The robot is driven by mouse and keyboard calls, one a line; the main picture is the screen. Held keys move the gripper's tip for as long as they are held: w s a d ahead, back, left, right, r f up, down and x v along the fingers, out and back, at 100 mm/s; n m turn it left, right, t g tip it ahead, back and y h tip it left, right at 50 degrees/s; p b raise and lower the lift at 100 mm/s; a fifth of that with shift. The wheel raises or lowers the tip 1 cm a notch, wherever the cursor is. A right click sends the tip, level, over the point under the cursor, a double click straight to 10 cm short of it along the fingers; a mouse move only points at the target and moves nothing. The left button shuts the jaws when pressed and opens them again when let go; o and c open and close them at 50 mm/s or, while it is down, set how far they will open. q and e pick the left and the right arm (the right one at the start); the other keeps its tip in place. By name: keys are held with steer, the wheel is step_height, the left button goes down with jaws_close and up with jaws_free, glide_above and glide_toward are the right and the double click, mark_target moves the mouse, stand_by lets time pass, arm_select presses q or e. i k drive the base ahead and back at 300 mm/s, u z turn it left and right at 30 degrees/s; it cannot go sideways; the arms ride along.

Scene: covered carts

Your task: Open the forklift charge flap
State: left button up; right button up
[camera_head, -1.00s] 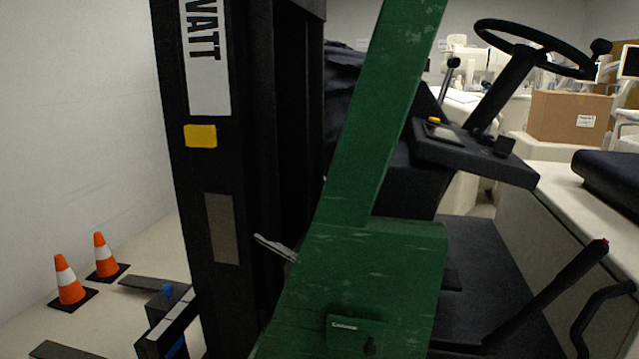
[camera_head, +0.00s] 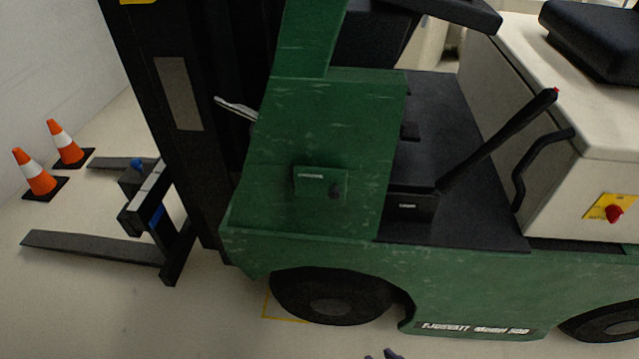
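The charge flap (camera_head: 309,185) is a small green panel on the side of the green forklift body (camera_head: 290,130). It has a small pale label near its top and a dark round spot at its lower right. It looks closed, lying nearly flush with the body. Small dark purplish tips (camera_head: 383,354) poke in at the bottom edge, right of centre. They look like the fingertips of my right gripper, well below the flap and apart from it. The rest is cut off, so its opening is unclear. My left gripper is not visible.
A black mast (camera_head: 185,120) stands left of the flap, with forks (camera_head: 95,247) low at the left. A front wheel (camera_head: 330,296) is below. A black lever (camera_head: 500,140) and a red knob (camera_head: 614,213) are on the right. Two orange cones (camera_head: 38,172) stand far left.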

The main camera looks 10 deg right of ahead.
mark_target(330, 182)
steer(key=z, duration=1.8)
steer(key=k, duration=1.1)
steer(key=u, duration=1.85)
steer(key=i, duration=0.5)
steer(key=z, duration=0.05)
